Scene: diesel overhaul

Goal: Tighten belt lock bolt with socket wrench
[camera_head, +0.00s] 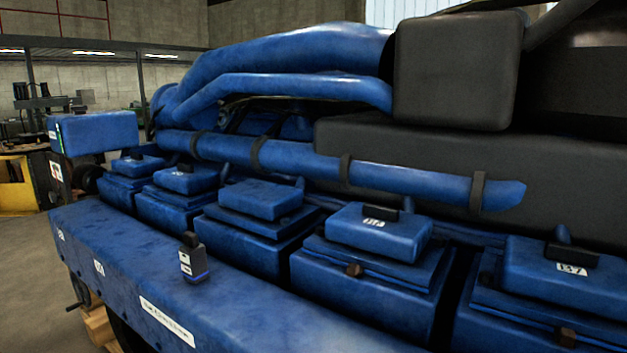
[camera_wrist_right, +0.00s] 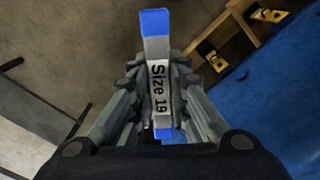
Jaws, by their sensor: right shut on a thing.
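In the right wrist view my right gripper (camera_wrist_right: 162,85) is shut on a grey tool with blue ends, labelled "Size 19", the socket wrench (camera_wrist_right: 157,45). The wrench lies lengthwise between the fingers, and its socket cannot be made out. Below the gripper is dark floor, with a blue surface to the right. Neither gripper shows in the head view, which looks along the blue diesel engine (camera_head: 270,240). I cannot make out the belt or its lock bolt in either view. My left gripper is not in view.
A small dark grey block with white labels (camera_head: 193,263) stands on the engine's long blue ledge (camera_head: 130,255). Blue pipes and box-shaped covers (camera_head: 380,230) fill the area behind. A wooden frame with yellow and black parts (camera_wrist_right: 243,38) is beside the blue surface (camera_wrist_right: 280,95). Open floor (camera_head: 25,270) lies left.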

